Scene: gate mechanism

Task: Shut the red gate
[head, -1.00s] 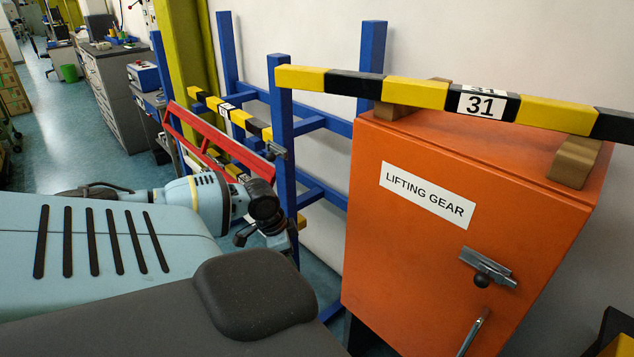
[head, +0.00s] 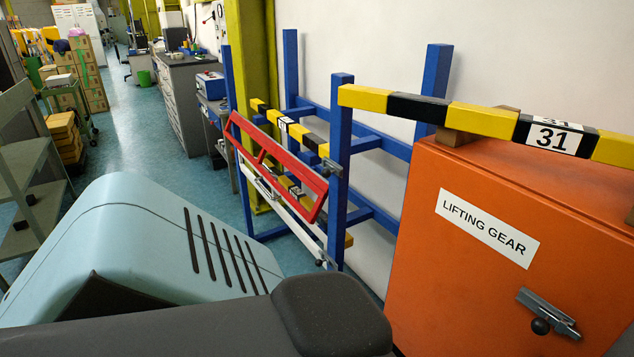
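The red gate (head: 280,150) is a narrow framed red panel in the middle of the head view. It sits across the front of a blue upright rack (head: 340,145). A small grey metal fitting (head: 331,168) shows by the gate's right end. A pale bar runs below the gate. I cannot tell whether the gate touches the post. Neither of my grippers shows in this view.
An orange cabinet marked LIFTING GEAR (head: 487,260) stands right of the rack, with yellow-and-black bar 31 (head: 490,119) along its top. Grey drawers (head: 184,95) stand behind left. Grey shelving (head: 30,175) is at the far left. The blue-green floor (head: 150,150) between is clear.

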